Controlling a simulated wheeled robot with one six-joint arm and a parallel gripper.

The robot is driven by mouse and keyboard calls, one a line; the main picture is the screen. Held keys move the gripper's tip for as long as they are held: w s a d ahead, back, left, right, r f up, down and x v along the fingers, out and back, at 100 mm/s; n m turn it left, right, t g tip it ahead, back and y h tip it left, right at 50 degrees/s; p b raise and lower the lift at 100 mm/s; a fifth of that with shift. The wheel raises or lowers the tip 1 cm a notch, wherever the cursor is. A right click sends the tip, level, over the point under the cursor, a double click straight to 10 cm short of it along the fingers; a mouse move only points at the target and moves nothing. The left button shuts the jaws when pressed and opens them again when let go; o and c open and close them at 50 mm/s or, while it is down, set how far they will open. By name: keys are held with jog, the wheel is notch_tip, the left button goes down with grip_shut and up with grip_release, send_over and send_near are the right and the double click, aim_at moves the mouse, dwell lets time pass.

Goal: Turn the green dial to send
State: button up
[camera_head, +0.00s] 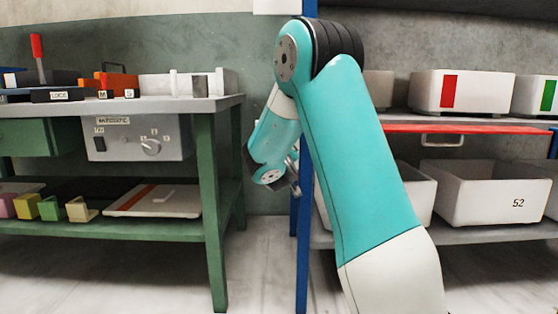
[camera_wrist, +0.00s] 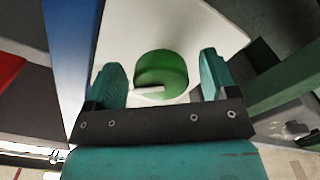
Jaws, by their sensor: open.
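The green dial (camera_wrist: 164,68) is round and sits on a pale panel (camera_wrist: 205,28) in the wrist view. A white pointer (camera_wrist: 147,90) at its near edge points left. My gripper (camera_wrist: 160,73) is open, with one teal finger on each side of the dial and a gap to each. I cannot tell how far the fingertips are from the panel. No markings can be read around the dial. In the head view my gripper (camera_head: 292,178) is beside the blue post, partly hidden by my arm, and the green dial is not visible.
A blue post (camera_head: 304,200) stands close to my gripper. A green workbench (camera_head: 210,180) is at left, with a grey control box (camera_head: 177,150) bearing a pale knob. A shelf with white bins (camera_head: 485,195) is at right. Bare floor lies between bench and shelf.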

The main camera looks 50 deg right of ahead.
jog(key=b+v, duration=0.6)
jog(key=v, duration=1.1)
jog(key=shift+b, duration=0.3)
jog(key=shift+d, duration=0.1)
